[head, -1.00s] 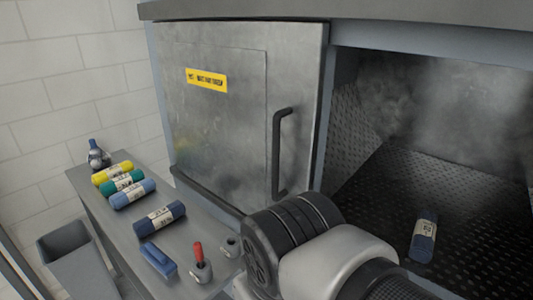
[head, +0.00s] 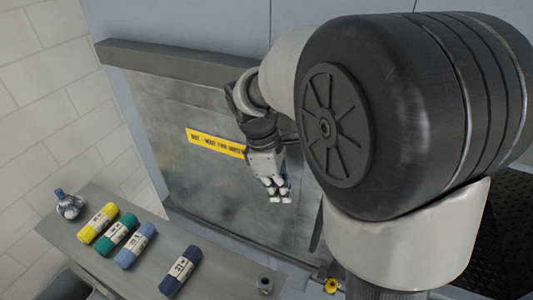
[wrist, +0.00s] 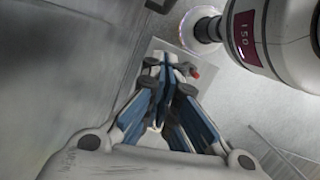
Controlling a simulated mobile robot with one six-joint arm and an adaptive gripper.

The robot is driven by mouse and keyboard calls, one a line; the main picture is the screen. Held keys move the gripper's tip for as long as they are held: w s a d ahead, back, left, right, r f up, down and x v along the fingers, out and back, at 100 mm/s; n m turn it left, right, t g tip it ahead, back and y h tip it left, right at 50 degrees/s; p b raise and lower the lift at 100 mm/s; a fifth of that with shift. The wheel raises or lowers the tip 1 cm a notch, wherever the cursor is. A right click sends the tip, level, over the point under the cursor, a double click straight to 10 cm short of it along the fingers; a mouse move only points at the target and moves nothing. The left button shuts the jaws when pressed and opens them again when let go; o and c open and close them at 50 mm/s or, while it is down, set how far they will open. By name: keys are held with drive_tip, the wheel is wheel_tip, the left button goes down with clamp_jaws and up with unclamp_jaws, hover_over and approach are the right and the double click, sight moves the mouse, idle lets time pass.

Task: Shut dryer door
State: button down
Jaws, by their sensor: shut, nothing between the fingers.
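The grey metal door (head: 215,175) with a yellow warning label (head: 216,143) fills the middle of the head view. Its dark handle (head: 316,232) shows in part at the lower right, behind my arm. A dark perforated surface (head: 505,215) shows past my arm at the right. My gripper (head: 279,197) is shut and empty, pointing down in front of the door's right half, beside the label. I cannot tell whether it touches the door. Its closed fingers also show in the wrist view (wrist: 165,100). My arm hides the right edge of the door.
A grey side shelf (head: 140,263) at lower left bears a small bottle (head: 69,204), a yellow roll (head: 98,223), a teal roll (head: 118,235), a light blue roll (head: 137,246) and a dark blue roll (head: 180,272). A pale brick wall (head: 50,100) stands at left.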

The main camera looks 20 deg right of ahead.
drive_tip(key=s+d+f, duration=0.3)
drive_tip(key=d+f, duration=0.2)
drive_tip(key=f, duration=0.4)
drive_tip(key=shift+f, duration=0.3)
drive_tip(key=shift+s+d, duration=0.1)
drive_tip(key=shift+s, duration=0.1)
